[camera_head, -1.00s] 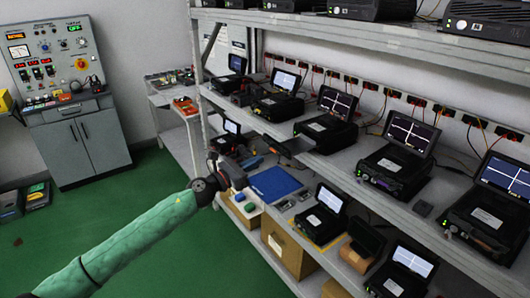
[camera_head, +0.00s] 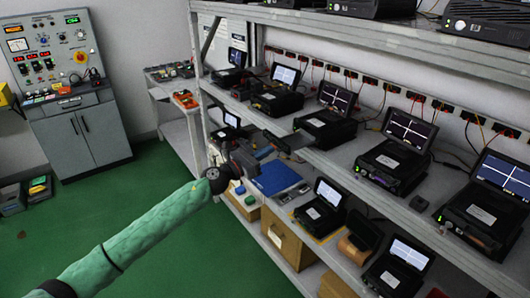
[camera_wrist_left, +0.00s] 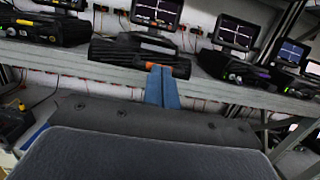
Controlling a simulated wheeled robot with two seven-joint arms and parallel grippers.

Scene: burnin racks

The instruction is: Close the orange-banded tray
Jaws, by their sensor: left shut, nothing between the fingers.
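A dark tray (camera_head: 289,141) sticks out past the front edge of the middle shelf, below and left of a black unit with a lit screen (camera_head: 336,98). In the left wrist view the dark ribbed tray front (camera_wrist_left: 125,54) carries a short orange band (camera_wrist_left: 161,66). My left gripper (camera_head: 263,153) is in front of the tray. Its blue fingers (camera_wrist_left: 162,84) are shut and empty, with the tips at or very near the orange band; I cannot tell if they touch. My right gripper is not in view.
Several black units with screens line the middle shelf (camera_head: 384,207). The lower shelf holds a blue mat (camera_head: 276,178), more black units and cardboard boxes (camera_head: 284,240). A grey control cabinet (camera_head: 77,142) stands at the left.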

